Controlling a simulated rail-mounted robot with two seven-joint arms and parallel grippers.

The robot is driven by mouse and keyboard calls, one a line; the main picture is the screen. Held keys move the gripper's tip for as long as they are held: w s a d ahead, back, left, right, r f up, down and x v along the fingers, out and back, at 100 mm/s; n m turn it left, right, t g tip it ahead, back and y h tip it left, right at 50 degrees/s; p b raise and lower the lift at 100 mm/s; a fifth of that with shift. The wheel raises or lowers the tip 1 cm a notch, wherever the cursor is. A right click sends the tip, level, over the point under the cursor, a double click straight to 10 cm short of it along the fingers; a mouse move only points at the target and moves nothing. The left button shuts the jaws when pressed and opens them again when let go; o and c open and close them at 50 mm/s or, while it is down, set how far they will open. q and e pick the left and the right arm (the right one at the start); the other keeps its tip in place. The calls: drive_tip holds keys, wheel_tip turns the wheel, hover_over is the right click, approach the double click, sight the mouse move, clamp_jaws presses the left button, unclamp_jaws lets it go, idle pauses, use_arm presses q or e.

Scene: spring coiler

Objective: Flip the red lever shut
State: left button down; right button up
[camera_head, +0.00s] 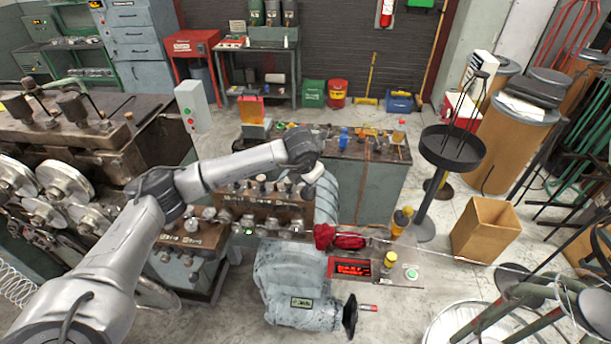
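A small lever with a red grip (368,308) sticks out to the right from a black hub on the pale grey machine housing (290,285) at bottom centre. It looks roughly level; I cannot tell whether it is open or shut. My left arm reaches in from the lower left, over the machines. The pale end at my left gripper (313,173) is near the picture's centre, well above and behind the red-tipped lever and apart from it. Its fingers cannot be made out. My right gripper is not in view.
A red bundle (340,237) lies behind a red digital display (352,267). A green button (411,273) and a yellow-topped post (401,220) stand to the right. A round black tray stand (452,148) and a cardboard box (485,229) are farther right. Some floor between is free.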

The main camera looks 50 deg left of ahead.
use_arm(q)
drive_tip(key=shift+s+d+f, duration=0.1)
drive_tip(key=shift+d+f, duration=0.1)
drive_tip(key=shift+f, duration=0.1)
drive_tip(key=c, duration=1.2)
unclamp_jaws()
drive_tip(key=shift+o, duration=1.4)
drive_tip(key=shift+d, duration=0.1)
drive_tip(key=shift+o, duration=0.7)
drive_tip(key=shift+r, duration=0.1)
drive_tip(key=shift+r, duration=0.25)
drive_tip(key=b+v, duration=0.3)
drive_tip(key=v, duration=1)
drive_tip(key=shift+r, duration=0.15)
